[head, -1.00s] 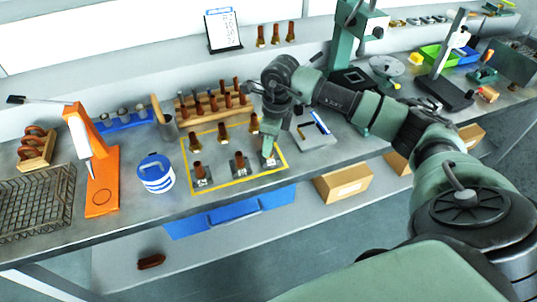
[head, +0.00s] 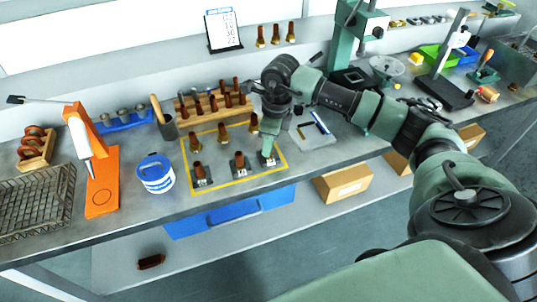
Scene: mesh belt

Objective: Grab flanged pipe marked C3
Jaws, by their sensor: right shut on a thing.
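Several flanged pipes with dark tops and brassy bases stand in a yellow-outlined area on the bench. The back row has a left pipe (head: 195,144), a middle pipe (head: 223,134) and a right pipe (head: 254,124). The front row has a left pipe (head: 199,172) and a middle pipe (head: 239,161) on small marked plates. My right gripper (head: 268,152) points down at the front right spot, shut on a flanged pipe that its fingers mostly hide. The markings are too small to read, so I cannot tell which is C3. My left gripper is out of view.
A wooden rack (head: 212,108) of pipes stands behind the yellow outline (head: 225,183). A blue-and-white tub (head: 156,174) and an orange stand (head: 102,187) are to the left. A grey plate (head: 314,134) lies right of the gripper. A wire basket (head: 38,205) is far left.

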